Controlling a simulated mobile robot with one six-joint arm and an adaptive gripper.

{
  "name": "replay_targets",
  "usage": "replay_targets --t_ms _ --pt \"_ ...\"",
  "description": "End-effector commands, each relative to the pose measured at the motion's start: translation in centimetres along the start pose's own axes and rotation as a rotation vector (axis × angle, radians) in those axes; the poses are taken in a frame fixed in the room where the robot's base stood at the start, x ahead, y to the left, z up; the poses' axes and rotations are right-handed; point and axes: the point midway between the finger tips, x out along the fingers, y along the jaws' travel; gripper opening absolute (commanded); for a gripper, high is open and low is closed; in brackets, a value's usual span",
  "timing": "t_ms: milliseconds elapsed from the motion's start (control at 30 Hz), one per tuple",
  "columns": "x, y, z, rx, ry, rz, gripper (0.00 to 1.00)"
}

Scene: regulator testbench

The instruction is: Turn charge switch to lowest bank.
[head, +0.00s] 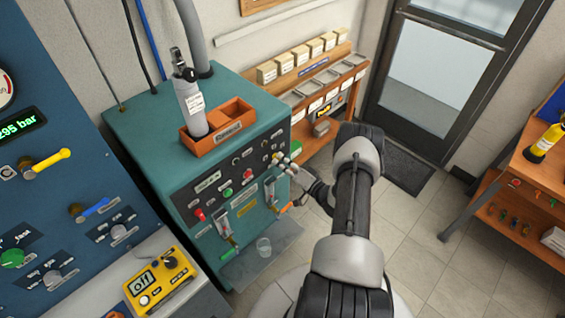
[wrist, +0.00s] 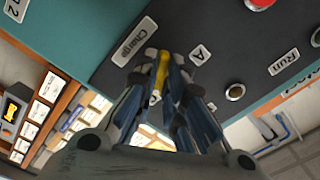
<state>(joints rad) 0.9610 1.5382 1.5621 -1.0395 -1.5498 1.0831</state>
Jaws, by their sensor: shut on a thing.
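The teal test bench (head: 150,125) has a dark front panel with knobs, lights and labels. In the wrist view a plate reading "Charge" (wrist: 134,41) is beside a yellow switch handle (wrist: 161,74). My gripper (wrist: 163,66) is shut on this handle, with one finger on each side. The fingers hide part of the handle and the switch body behind it. In the head view my gripper (head: 284,162) is at the upper right of the bench's front panel. A small plate reading "A" (wrist: 200,54) is close by. I cannot read the switch's set position.
A "Run" plate (wrist: 284,62) and a round dark button (wrist: 235,91) are on the same panel. An orange tray (head: 236,112) holding a grey cylinder (head: 188,103) stands on the bench. Shelves with boxes (head: 311,92) stand behind.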

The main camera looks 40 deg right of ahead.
Motion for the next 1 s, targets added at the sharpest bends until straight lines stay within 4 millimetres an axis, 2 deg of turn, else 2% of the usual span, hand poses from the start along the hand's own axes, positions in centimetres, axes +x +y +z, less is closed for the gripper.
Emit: replay_targets --t_ms 267,467,1000 --pt "0.01 0.01 -0.01 -0.022 0.0 -0.001 0.0" --pt "0.04 0.1 -0.03 -0.108 0.0 -0.002 0.0" --pt "0.05 0.22 -0.04 -0.586 0.002 -0.002 0.0"
